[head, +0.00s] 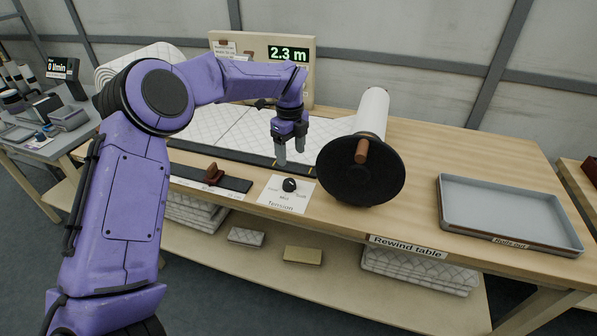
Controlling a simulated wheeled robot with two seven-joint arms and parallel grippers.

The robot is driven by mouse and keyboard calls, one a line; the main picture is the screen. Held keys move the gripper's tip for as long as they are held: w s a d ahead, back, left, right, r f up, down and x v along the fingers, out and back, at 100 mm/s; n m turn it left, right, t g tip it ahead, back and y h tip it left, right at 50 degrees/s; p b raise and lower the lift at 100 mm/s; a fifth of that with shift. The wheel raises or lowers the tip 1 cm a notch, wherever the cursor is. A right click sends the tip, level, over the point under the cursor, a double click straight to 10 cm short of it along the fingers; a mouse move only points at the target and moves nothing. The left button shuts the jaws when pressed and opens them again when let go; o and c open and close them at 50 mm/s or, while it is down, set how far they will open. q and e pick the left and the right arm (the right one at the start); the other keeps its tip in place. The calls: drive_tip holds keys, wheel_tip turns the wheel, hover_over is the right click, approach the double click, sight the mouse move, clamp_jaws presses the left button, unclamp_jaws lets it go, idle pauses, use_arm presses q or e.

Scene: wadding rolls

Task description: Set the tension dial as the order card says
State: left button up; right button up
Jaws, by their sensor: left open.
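The tension dial (289,184) is a small black knob on a white label plate (284,197) marked "Tension", at the table's front edge. Small setting words are printed around the knob; they are too small to read surely, and I cannot tell where the knob points. My left gripper (290,158) is open and empty, fingers pointing down, above and just behind the dial, apart from it. A small card (222,48) is on the wooden board (260,42) at the back; its writing is too small to read, and I cannot tell if it is the order card. My right gripper is out of view.
A black winding disc (350,186) with a brown handle and a white roll (373,112) stands close right of my gripper. A brown slider (213,173) sits left of the dial. A grey tray (505,212) lies at the right. The display (288,53) reads 2.3 m.

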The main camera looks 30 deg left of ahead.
sight(289, 181)
use_arm(q)
drive_tip(key=s+f, duration=0.1)
drive_tip(key=f, duration=0.1)
drive_tip(key=f+p, duration=0.1)
drive_tip(key=s+f, duration=0.1)
drive_tip(key=f, duration=0.1)
drive_tip(key=shift+s+f+p, duration=0.3)
drive_tip(key=shift+f, duration=0.05)
drive_tip(key=f, duration=0.1)
drive_tip(key=w+f, duration=0.1)
drive_tip(key=f, duration=0.2)
drive_tip(key=shift+w, duration=0.3)
drive_tip(key=shift+s+r, duration=0.2)
drive_tip(key=shift+s, duration=0.2)
drive_tip(key=shift+c, duration=0.3)
drive_tip(key=shift+w+f, duration=0.1)
drive_tip(key=c, duration=1)
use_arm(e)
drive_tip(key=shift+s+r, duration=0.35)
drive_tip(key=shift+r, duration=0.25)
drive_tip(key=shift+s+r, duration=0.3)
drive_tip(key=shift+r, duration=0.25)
